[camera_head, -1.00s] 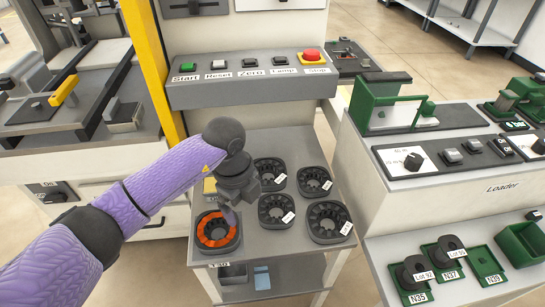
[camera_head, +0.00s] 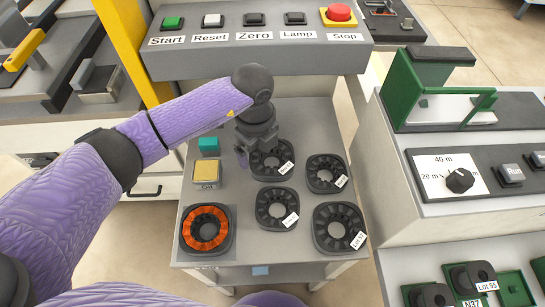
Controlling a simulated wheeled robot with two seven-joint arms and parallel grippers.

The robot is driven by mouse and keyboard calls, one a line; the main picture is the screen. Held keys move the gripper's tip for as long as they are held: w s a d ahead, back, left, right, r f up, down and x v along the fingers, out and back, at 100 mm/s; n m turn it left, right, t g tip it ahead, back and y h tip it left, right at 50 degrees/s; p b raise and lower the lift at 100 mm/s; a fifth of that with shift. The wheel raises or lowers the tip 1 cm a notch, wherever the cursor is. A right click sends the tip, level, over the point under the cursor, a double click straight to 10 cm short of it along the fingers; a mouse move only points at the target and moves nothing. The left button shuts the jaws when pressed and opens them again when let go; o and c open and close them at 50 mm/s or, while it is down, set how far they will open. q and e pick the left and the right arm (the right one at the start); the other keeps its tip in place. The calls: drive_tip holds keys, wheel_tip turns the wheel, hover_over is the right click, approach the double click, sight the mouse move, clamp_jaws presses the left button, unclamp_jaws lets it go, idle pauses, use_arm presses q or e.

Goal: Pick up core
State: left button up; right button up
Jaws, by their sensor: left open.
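Several dark grey slotted ring cores with white labels sit on the grey cart top (camera_head: 190,262). The back left core (camera_head: 272,163) is partly hidden by my left gripper (camera_head: 243,157). Other cores are the back right one (camera_head: 326,174), the middle one (camera_head: 277,209) and the front right one (camera_head: 339,228). A core wound with orange wire (camera_head: 207,229) sits on a square pad at the front left. My left gripper is open and points down at the left edge of the back left core. I cannot tell if it touches. My right gripper is out of view.
A teal block (camera_head: 208,145) and a yellow-topped block (camera_head: 207,173) stand left of my gripper. A button panel (camera_head: 255,60) rises behind the cart. The loader bench (camera_head: 385,160), with a green fixture (camera_head: 430,85), borders the right side.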

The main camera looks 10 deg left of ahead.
sight(259, 166)
use_arm(q)
wheel_tip(259, 166, down, 7)
drive_tip(key=b, duration=0.2)
drive_tip(key=shift+r+b, duration=0.15)
drive_tip(key=shift+b, duration=0.2)
drive_tip(key=shift+r, duration=0.1)
clamp_jaws()
idle(0.8)
